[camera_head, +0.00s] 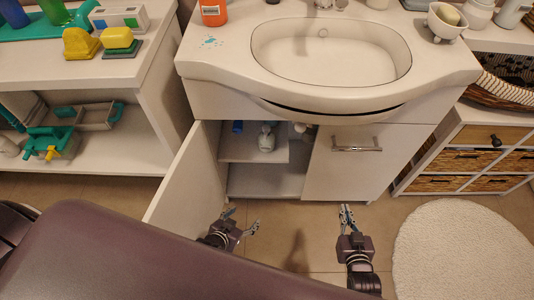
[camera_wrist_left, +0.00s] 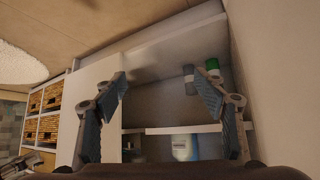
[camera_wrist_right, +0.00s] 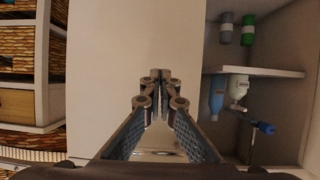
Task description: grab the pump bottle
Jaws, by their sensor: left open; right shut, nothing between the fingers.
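A white pump bottle (camera_head: 266,138) stands on the inner shelf of the cabinet under the sink, behind the open left door. In the right wrist view, which is upside down, the white pump bottle (camera_wrist_right: 238,88) is beside a light-blue bottle (camera_wrist_right: 217,95). In the left wrist view a bottle (camera_wrist_left: 185,147) on the shelf is partly cut off by my gripper's base. My left gripper (camera_head: 240,220) is open and empty, in front of and below the cabinet opening. My right gripper (camera_head: 346,211) is shut and empty, in front of the closed right door.
The open cabinet door (camera_head: 187,178) stands left of the opening. The inner shelf (camera_wrist_right: 275,72) divides the cabinet; a grey bottle (camera_wrist_right: 226,28) and a green bottle (camera_wrist_right: 248,30) stand in the lower compartment. The closed door has a handle (camera_head: 356,146).

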